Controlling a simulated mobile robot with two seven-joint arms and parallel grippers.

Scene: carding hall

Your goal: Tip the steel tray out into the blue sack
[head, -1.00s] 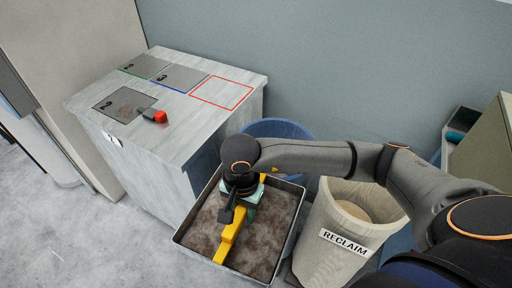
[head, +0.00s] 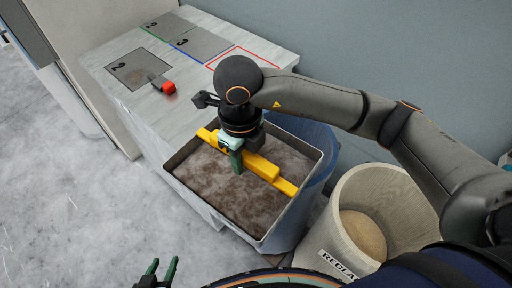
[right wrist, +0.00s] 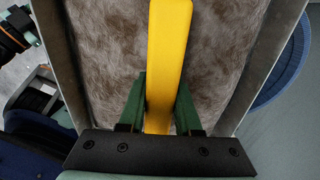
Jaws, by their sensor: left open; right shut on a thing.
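The steel tray (head: 207,207) is full of grey-brown fibre (head: 240,195) and has a yellow bar handle (head: 262,167) across it. My right gripper (head: 234,158) is shut on this handle; in the right wrist view the green fingers (right wrist: 160,105) flank the yellow bar (right wrist: 167,50). The tray looks roughly level. The blue sack (head: 318,182) stands behind and to the right of the tray in the head view, largely hidden by it. Its rim (right wrist: 285,75) shows at the right of the right wrist view. My left gripper (head: 158,272) is open and empty at the bottom edge.
A pale bin marked RECLAIM (head: 345,225) stands right of the sack. A grey cabinet (head: 130,103) with marked squares stands behind the tray; a red-ended tool (head: 167,88) lies on it. Open floor (head: 70,210) is at the left.

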